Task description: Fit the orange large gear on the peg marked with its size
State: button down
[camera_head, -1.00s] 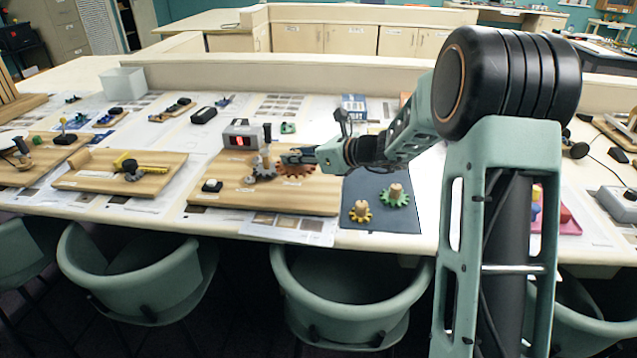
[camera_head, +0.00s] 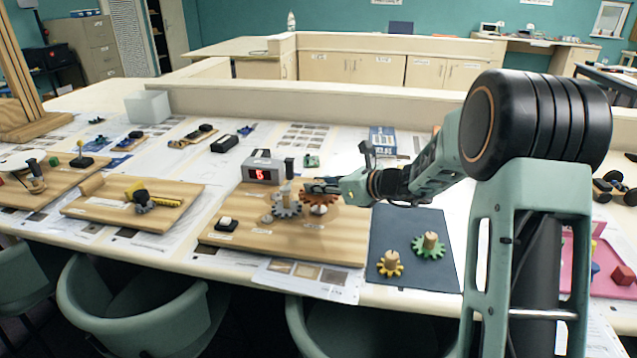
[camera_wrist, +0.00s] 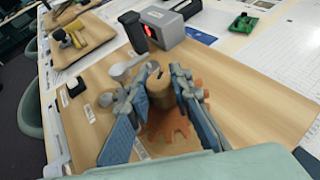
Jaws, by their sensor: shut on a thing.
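The orange large gear (camera_head: 327,199) hangs from my gripper at the right part of the wooden board (camera_head: 290,246), beside the grey gears (camera_head: 286,207). My gripper (camera_head: 318,187) is shut on the gear's wooden hub. In the wrist view, my gripper (camera_wrist: 160,98) has a finger on each side of the hub (camera_wrist: 160,88), with the orange teeth (camera_wrist: 168,130) below. A pale round part (camera_head: 319,210) shows just under the gear. Whether a peg is inside the gear is hidden. The peg's size label cannot be read.
A display box (camera_head: 262,168) with a red digit and a dark upright post (camera_head: 289,167) stand behind the grey gears. A yellow gear (camera_head: 390,265) and a green gear (camera_head: 428,246) rest on a dark mat (camera_head: 410,222) to the right. The board's front is mostly clear.

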aim_at(319, 198)
jog(key=shift+f+b, duration=0.85)
jog(key=shift+f, duration=0.65)
jog(key=shift+f+b, duration=0.6)
jog(key=shift+b, duration=0.1)
dwell(0.4)
jog(key=c, duration=2)
grip_release()
jog(key=shift+p+v, duration=1.5)
jog(key=shift+v, duration=4.05)
